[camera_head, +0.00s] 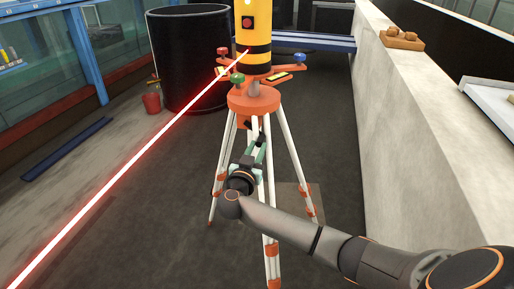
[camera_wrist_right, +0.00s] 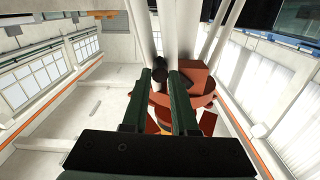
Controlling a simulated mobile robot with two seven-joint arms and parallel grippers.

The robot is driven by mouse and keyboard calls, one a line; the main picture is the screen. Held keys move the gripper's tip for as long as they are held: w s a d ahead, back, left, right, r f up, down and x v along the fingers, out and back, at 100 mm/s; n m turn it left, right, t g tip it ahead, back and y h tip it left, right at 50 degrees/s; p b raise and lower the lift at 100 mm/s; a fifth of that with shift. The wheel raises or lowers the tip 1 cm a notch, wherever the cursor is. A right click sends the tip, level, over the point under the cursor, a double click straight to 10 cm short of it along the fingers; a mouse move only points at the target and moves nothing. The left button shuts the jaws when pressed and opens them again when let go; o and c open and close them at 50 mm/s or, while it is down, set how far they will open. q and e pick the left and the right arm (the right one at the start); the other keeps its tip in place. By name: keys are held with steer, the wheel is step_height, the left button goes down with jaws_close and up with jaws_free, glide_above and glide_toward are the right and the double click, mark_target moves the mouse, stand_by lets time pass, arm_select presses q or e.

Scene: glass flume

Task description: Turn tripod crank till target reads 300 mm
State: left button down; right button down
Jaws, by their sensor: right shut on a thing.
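The tripod (camera_head: 255,98) stands on the dark floor with an orange head and white legs. A yellow and black laser instrument (camera_head: 253,40) sits on top, and a red beam runs from it to the lower left. My right gripper (camera_head: 257,148) is among the tripod legs, below the head. In the right wrist view its two dark green fingers (camera_wrist_right: 166,80) are closed around a black cylindrical crank handle (camera_wrist_right: 159,73). The rest of the crank is mostly hidden. The tripod's orange head also shows in the wrist view (camera_wrist_right: 196,84). I see no target or reading. My left gripper is out of view.
A large black bin (camera_head: 190,65) stands behind the tripod at left, with a small red bucket (camera_head: 152,103) beside it. A pale wall (camera_head: 400,130) runs along the right. A dark blue bar (camera_head: 66,150) lies on the floor at left.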

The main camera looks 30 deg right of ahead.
steer(key=p, duration=0.2)
steer(key=m+p, duration=0.1)
steer(key=shift+w+a+r+p, duration=0.15)
steer(key=shift+r+p, duration=0.1)
steer(key=shift+p, duration=0.15)
steer(key=shift+w+a+f+m, duration=0.15)
steer(key=shift+w+f+m, duration=0.05)
steer(key=shift+f+m, duration=0.55)
steer(key=shift+r, duration=0.1)
steer(key=c, duration=0.7)
jaws_free()
steer(key=shift+a, duration=0.1)
